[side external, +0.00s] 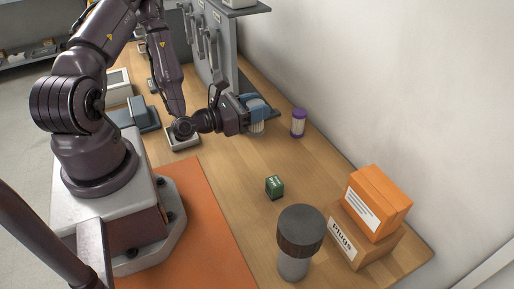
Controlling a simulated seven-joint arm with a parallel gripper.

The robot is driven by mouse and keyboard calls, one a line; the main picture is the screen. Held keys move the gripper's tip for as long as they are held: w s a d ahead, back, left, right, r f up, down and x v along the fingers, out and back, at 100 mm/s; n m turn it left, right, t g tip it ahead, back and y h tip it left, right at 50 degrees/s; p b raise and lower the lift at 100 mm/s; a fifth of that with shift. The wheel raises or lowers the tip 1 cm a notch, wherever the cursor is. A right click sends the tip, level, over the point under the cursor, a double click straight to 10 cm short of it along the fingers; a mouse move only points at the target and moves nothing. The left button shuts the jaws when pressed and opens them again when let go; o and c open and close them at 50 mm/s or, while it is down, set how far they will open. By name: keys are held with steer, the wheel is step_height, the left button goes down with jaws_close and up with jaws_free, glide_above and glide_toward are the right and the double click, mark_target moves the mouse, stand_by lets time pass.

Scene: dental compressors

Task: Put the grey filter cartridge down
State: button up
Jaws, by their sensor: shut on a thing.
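My gripper (252,108) is at the upper middle of the side external view, pointing right, with blue at its finger end. It is shut on the grey filter cartridge (257,126), a small pale, ridged cylinder that looks upright. The fingers hide its upper part. Its lower end is close over the wooden bench (225,170); I cannot tell whether it touches.
A purple-and-white bottle (298,123) stands just right of my gripper. Orange (374,203) and brown boxes (362,240) are stacked at right. Grey panels (205,45) rise behind.

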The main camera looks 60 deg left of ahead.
mark_target(256, 132)
step_height(256, 132, down, 7)
steer(key=shift+f, duration=0.2)
steer(key=shift+f, duration=0.1)
steer(key=o, duration=1)
steer(key=shift+c, duration=0.2)
steer(key=shift+w, duration=0.1)
steer(key=s, duration=0.4)
steer(key=shift+s, duration=0.2)
step_height(256, 132, up, 7)
steer(key=shift+s, duration=0.3)
